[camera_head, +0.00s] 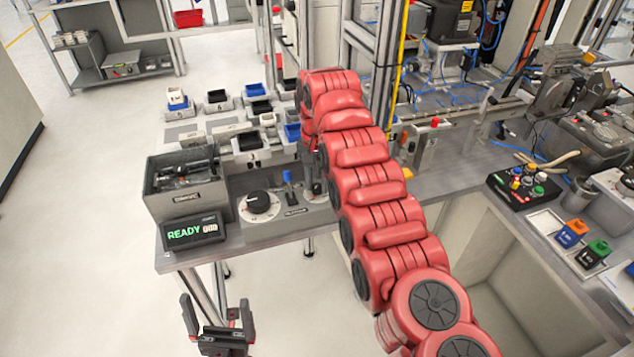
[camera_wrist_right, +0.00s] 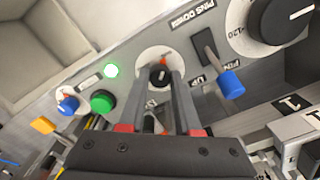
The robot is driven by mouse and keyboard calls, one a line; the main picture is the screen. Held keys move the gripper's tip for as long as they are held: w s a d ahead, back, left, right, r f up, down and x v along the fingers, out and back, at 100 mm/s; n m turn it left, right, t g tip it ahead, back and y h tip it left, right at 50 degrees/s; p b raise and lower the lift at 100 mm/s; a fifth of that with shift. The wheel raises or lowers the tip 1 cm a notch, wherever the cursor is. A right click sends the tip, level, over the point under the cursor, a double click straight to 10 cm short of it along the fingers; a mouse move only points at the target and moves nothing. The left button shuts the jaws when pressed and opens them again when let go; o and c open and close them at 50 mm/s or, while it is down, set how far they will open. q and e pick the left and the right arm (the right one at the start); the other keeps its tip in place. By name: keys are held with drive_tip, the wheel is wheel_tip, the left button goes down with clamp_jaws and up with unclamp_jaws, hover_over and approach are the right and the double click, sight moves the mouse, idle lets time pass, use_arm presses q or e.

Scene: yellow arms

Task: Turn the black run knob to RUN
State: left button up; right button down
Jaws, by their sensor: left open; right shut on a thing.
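The black run knob (camera_wrist_right: 159,74) sits on a round white plate (camera_wrist_right: 146,62) in the right wrist view. My right gripper (camera_wrist_right: 162,84) is shut on it, one finger on each side. An orange-red mark shows just above the knob; its lettering is too small to read. In the head view my red right arm covers the knob and most of that gripper; part of a pale plate (camera_head: 317,194) shows beside it. My left gripper (camera_head: 216,318) is open and empty, low in front of the bench, away from the panel.
A blue-tipped lever (camera_wrist_right: 230,83) and a large black dial (camera_wrist_right: 282,18) stand right of the knob in the wrist view. A lit green lamp (camera_wrist_right: 111,71), green button (camera_wrist_right: 103,101) and blue knob (camera_wrist_right: 67,104) lie left. A display (camera_head: 193,231) reads READY beside a grey bin (camera_head: 187,200).

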sight(317, 186)
drive_tip(key=shift+w+r, duration=0.1)
drive_tip(key=shift+r, duration=0.05)
drive_tip(key=c, duration=0.6)
unclamp_jaws()
drive_tip(key=shift+r, duration=0.35)
wheel_tip(317, 186, up, 16)
drive_tip(key=p, duration=1.6)
drive_tip(key=shift+r, duration=0.25)
